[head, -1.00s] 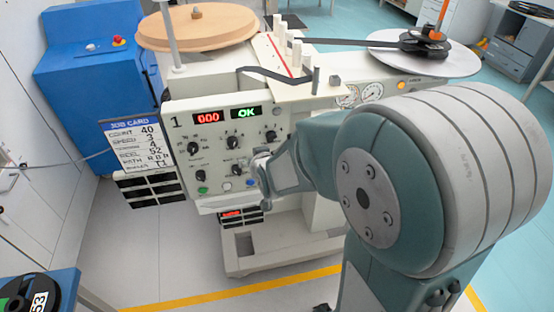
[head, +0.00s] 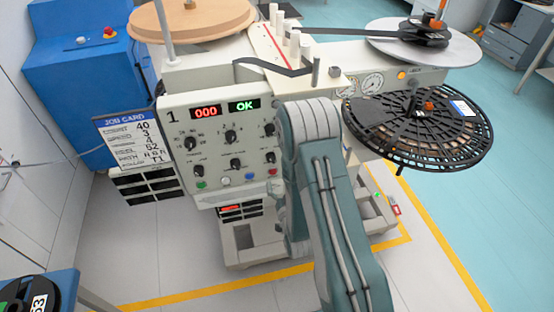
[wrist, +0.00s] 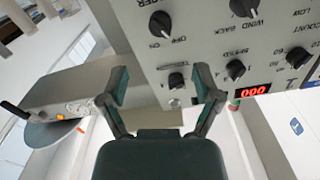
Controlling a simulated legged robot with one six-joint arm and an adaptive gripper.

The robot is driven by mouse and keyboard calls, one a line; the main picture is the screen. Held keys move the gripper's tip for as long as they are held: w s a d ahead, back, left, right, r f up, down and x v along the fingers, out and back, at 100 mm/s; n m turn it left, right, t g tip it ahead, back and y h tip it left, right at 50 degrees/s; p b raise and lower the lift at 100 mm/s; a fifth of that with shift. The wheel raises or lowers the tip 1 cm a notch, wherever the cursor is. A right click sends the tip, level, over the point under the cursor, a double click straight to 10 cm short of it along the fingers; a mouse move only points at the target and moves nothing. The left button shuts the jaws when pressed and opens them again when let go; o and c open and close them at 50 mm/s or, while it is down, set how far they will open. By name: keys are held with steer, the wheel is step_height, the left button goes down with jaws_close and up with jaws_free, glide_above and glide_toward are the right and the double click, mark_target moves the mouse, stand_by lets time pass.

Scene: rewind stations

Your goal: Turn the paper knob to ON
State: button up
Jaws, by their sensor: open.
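A black knob (wrist: 160,24) with OFF and ON labels is at the top of the wrist view, where the panel looks upside down. A matching knob (head: 270,157) is at the lower right of the knob rows in the head view. I cannot read the word PAPER beside it, nor tell its setting. My gripper (wrist: 160,85) is open and empty, its fingers spread in front of the panel (wrist: 205,45), apart from the ON/OFF knob. In the head view my arm hides most of the gripper, low at the panel's right side.
Other knobs are close by: WIND BACK (wrist: 243,7), SPEED (wrist: 235,70) and one (wrist: 176,80) seen between the fingers. Buttons line the panel's lower edge. A black reel (head: 430,130) is right of my arm. A job card (head: 133,142) is at left.

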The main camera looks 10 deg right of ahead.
mark_target(272, 161)
steer(key=w, duration=1)
steer(key=shift+w, duration=0.4)
jaws_close()
